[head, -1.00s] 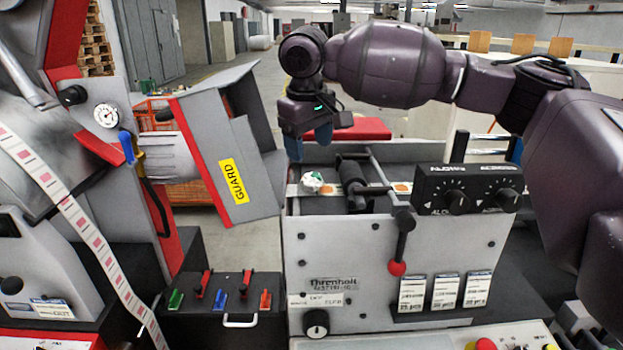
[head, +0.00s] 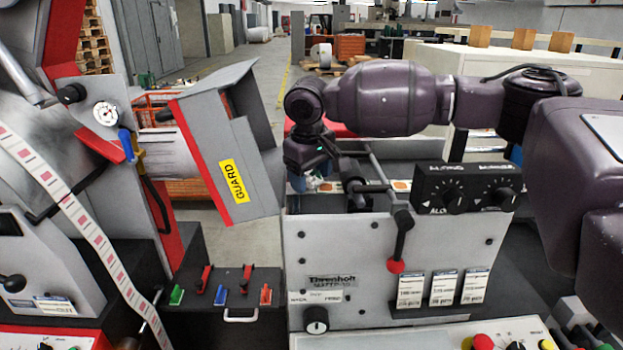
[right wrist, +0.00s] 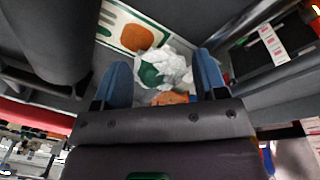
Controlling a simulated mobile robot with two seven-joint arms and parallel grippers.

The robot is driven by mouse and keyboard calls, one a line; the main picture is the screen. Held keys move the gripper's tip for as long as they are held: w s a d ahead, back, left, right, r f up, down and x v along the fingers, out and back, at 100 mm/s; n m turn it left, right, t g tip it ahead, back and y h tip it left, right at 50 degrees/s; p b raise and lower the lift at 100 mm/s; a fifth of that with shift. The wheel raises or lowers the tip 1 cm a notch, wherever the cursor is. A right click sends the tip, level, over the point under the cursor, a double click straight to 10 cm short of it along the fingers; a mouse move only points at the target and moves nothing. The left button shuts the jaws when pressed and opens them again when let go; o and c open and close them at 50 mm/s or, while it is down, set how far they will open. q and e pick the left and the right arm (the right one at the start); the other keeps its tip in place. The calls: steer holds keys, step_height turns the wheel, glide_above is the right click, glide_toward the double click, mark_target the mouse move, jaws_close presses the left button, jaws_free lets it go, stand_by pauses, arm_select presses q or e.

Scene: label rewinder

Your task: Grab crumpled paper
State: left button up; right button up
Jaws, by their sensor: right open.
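The crumpled paper (right wrist: 165,68) is a white wad with a green patch. In the right wrist view it sits between the two blue fingers of my right gripper (right wrist: 160,64), towards their tips. The fingers are apart, with a gap visible on the left; I cannot tell whether the right finger touches the paper. In the head view my right gripper (head: 309,178) points down over the back of the grey machine, and the paper (head: 317,183) is mostly hidden by it. My left gripper is not in view.
A label strip with orange ovals (right wrist: 136,37) lies under the paper. A black roller (head: 357,190) stands just right of the gripper in the head view. The tilted grey guard (head: 222,150) is on the left. A red-knobbed lever (head: 397,262) sticks out in front.

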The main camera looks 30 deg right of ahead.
steer(key=shift+c, duration=0.4)
steer(key=c, duration=0.6)
steer(key=shift+r, duration=0.15)
